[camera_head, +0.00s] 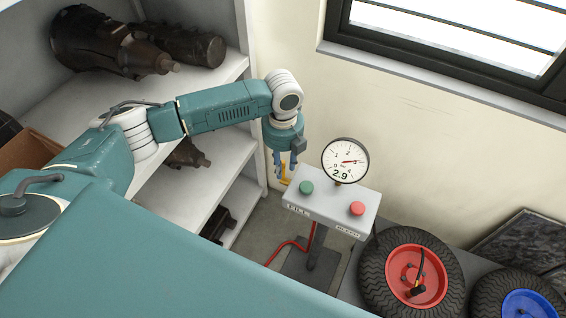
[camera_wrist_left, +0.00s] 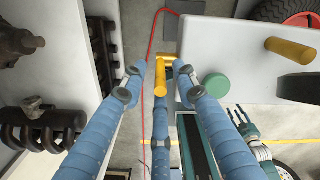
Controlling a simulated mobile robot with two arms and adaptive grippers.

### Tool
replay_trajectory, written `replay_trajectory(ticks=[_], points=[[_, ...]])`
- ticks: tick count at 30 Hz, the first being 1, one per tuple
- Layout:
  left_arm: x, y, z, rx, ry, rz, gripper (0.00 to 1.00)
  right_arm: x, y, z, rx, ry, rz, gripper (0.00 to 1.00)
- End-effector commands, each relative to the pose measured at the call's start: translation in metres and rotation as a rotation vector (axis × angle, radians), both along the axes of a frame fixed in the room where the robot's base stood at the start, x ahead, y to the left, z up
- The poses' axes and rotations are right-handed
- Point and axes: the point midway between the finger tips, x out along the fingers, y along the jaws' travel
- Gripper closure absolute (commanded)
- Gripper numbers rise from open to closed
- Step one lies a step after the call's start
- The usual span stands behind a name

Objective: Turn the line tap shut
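The yellow line tap (camera_head: 287,174) sits at the left side of the grey inflator box (camera_head: 335,206). My left gripper (camera_head: 281,165) points down right at the tap. In the left wrist view the tap's yellow handle (camera_wrist_left: 160,82) lies between the blue fingers of my left gripper (camera_wrist_left: 160,93), with gaps on both sides. These fingers are spread and hold nothing. A third finger lies below the handle, and I cannot tell whether it touches. A teal part with dark fingers (camera_wrist_left: 243,122), possibly my right gripper, shows small in the left wrist view; its state is unclear.
The box carries a gauge (camera_head: 345,160) reading 2.9, a green button (camera_head: 306,187) and a red button (camera_head: 357,208). A red hose (camera_head: 287,246) runs below it. Shelves (camera_head: 215,160) with dark parts stand left. Tyres with red (camera_head: 416,275) and blue (camera_head: 528,303) rims lie right.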

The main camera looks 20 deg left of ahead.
Motion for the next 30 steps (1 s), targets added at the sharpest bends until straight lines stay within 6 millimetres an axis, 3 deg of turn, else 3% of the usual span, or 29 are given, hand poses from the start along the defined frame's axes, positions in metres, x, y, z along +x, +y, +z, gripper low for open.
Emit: replay_trajectory(ticks=[3,7,8,19,30], points=[[0.0,0.0,0.0,0.0,0.0,0.0,0.73,0.0,0.001,0.0,0.002,0.0,0.0,0.6],[0.0,0.0,0.0,0.0,0.0,0.0,0.98,0.0,0.003,0.0,0.004,0.0,-0.001,0.6],[0.0,0.0,0.0,0.0,0.0,0.0,1.0,0.0,0.004,0.0,0.004,0.0,-0.001,0.6],[-0.002,0.0,0.001,0.0,-0.015,-0.001,1.0,-0.001,0.005,0.003,0.006,0.0,0.0,0.6],[-0.022,0.001,0.001,-0.008,-0.21,-0.004,1.0,-0.001,0.005,0.028,0.005,0.001,0.0,0.6]])
